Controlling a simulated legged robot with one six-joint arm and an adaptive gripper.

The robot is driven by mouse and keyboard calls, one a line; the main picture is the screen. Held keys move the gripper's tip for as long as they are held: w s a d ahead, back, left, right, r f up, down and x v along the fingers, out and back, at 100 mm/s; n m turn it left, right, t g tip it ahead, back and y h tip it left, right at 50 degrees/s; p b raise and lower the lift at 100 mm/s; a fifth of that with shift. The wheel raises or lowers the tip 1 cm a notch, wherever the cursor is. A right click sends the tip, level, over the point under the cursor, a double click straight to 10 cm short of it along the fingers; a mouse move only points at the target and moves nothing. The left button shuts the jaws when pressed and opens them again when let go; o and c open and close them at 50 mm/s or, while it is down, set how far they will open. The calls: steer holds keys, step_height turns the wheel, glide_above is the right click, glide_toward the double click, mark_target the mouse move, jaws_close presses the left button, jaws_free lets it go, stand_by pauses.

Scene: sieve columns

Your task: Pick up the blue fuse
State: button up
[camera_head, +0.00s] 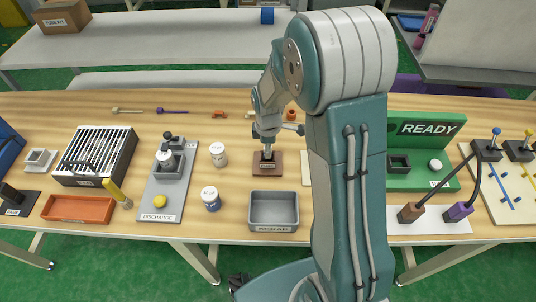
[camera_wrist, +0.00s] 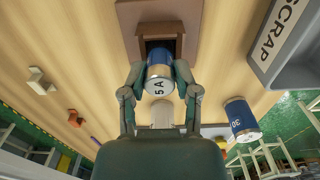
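The blue fuse (camera_wrist: 159,74) is a short cylinder with a blue body and a pale end marked "5A". In the wrist view it is between the two fingers of my gripper (camera_wrist: 160,68), which appear to touch its sides. Its far end is at the dark opening of a brown holder (camera_wrist: 128,16); I cannot tell whether it is still seated there. In the head view my gripper (camera_head: 267,138) points down above the brown holder (camera_head: 274,170) near the middle of the table. The fuse is hard to make out in that view.
A grey scrap tray (camera_head: 273,208) stands just in front of the holder. A discharge plate (camera_head: 160,202) is farther left; a green READY fixture (camera_head: 430,150) is at right.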

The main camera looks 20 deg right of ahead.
steer(key=shift+a, duration=0.1)
jaws_close()
